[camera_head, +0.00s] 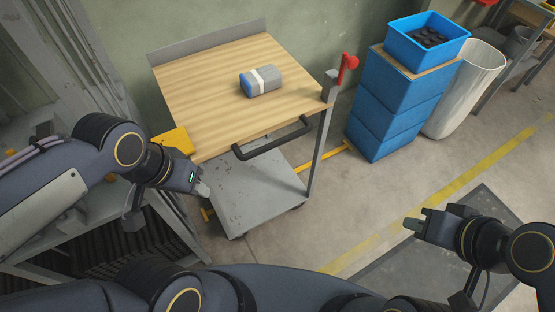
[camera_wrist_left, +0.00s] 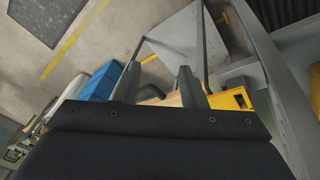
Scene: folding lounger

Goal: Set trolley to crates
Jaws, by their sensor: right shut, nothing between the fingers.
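The trolley has a wooden top (camera_head: 205,75), a black handle (camera_head: 270,143) on its near edge, a grey lower shelf (camera_head: 250,190) and a red lever (camera_head: 347,67) on its right post. A grey-and-blue roll with a white band (camera_head: 261,81) lies on the top. The stacked blue crates (camera_head: 392,105) stand on the floor to its right, apart from the trolley. My left gripper (camera_head: 204,190) is left of the lower shelf, below the top; its fingers are apart and empty in the left wrist view (camera_wrist_left: 158,75). My right gripper (camera_head: 410,223) is shut and empty over the floor.
An open blue bin (camera_head: 402,43) with dark pieces sits on the crate stack. A white bin (camera_head: 465,90) stands behind it. A yellow box (camera_head: 175,140) is near my left arm. A grey metal frame (camera_head: 70,225) stands at left. Floor between trolley and right gripper is clear.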

